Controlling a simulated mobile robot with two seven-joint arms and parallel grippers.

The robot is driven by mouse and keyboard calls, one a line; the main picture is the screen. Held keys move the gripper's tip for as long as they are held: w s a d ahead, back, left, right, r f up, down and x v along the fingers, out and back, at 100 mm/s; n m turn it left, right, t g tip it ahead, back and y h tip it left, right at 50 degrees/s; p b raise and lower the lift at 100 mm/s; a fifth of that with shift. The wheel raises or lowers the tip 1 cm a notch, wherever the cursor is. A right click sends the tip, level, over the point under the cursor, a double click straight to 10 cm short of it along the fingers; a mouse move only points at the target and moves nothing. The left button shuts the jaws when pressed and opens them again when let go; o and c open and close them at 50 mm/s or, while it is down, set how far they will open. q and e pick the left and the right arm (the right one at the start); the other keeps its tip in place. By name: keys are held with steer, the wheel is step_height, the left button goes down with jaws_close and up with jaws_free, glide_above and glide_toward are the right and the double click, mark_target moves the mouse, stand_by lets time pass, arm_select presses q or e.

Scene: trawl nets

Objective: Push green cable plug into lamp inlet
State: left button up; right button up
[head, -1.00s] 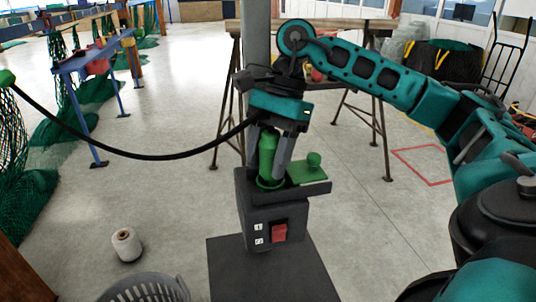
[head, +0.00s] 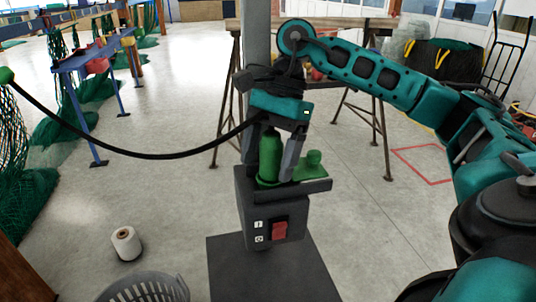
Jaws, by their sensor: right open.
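The green cable plug (head: 269,158) stands upright at the green-rimmed inlet on top of the dark grey lamp box (head: 252,214). Its lower end is down at the inlet; how deep it sits I cannot tell. The black cable (head: 165,156) runs from the plug's top, behind my gripper, to the left. My right gripper (head: 273,168) points down over the plug, open, with one finger on either side of it. The right finger stands visibly apart from the plug. A green cap (head: 313,166) is beside the inlet, on the right. My left gripper is not in view.
A red switch (head: 280,230) is on the box front. A grey post (head: 257,50) rises behind my gripper. A trestle (head: 372,110) stands behind. A white spool (head: 126,244) and grey basket (head: 150,290) are on the floor at lower left.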

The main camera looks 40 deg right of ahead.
steer(key=p+v, duration=0.3)
steer(key=v, duration=0.9)
steer(key=shift+a, duration=0.1)
